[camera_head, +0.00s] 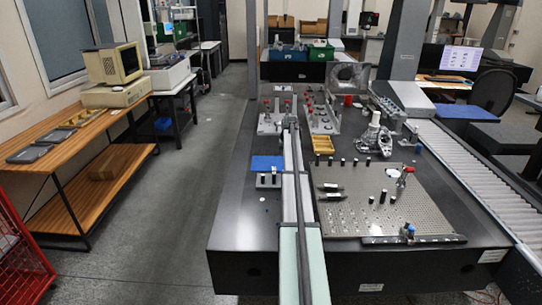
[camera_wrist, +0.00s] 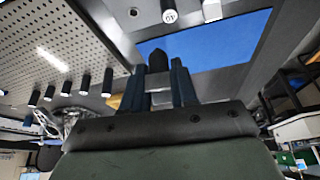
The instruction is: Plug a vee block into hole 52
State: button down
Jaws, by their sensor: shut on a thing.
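My gripper (camera_wrist: 158,85) has its two dark blue fingers shut on a small grey block with a black knob, taken as the vee block (camera_wrist: 158,62). In the wrist view it shows in front of the blue mat (camera_wrist: 220,42). The perforated plate (camera_wrist: 60,40) fills the upper left there. In the head view the plate (camera_head: 430,215) lies right of my arm, and the held block cannot be made out. The held block is apart from the plate. Hole numbers are too small to read, so I cannot tell which is hole 52.
Several black pegs (camera_wrist: 108,82) with white ends stand along the plate. A grey holder (camera_head: 268,182) with black pegs stands by the blue mat (camera_head: 266,163). A red-topped fixture (camera_head: 405,178) stands on the plate. A yellow tray (camera_head: 323,144) and a metal casting (camera_head: 374,138) lie beyond.

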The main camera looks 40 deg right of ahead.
jog(key=s+d+m+g, duration=0.1)
jog(key=s+d+m, duration=0.15)
jog(key=s, duration=1.05)
jog(key=s+d+m, duration=0.1)
jog(key=s+d, duration=0.2)
jog(key=s, duration=1)
jog(key=n+t, duration=0.1)
jog(key=n, duration=0.4)
send_over(344, 223)
jog(key=s+a, duration=0.2)
jog(key=shift+f, duration=0.75)
jog(key=shift+w+d, duration=0.1)
jog(key=shift+w, duration=0.15)
jog(key=shift+f, duration=0.15)
jog(key=shift+f, duration=3.25)
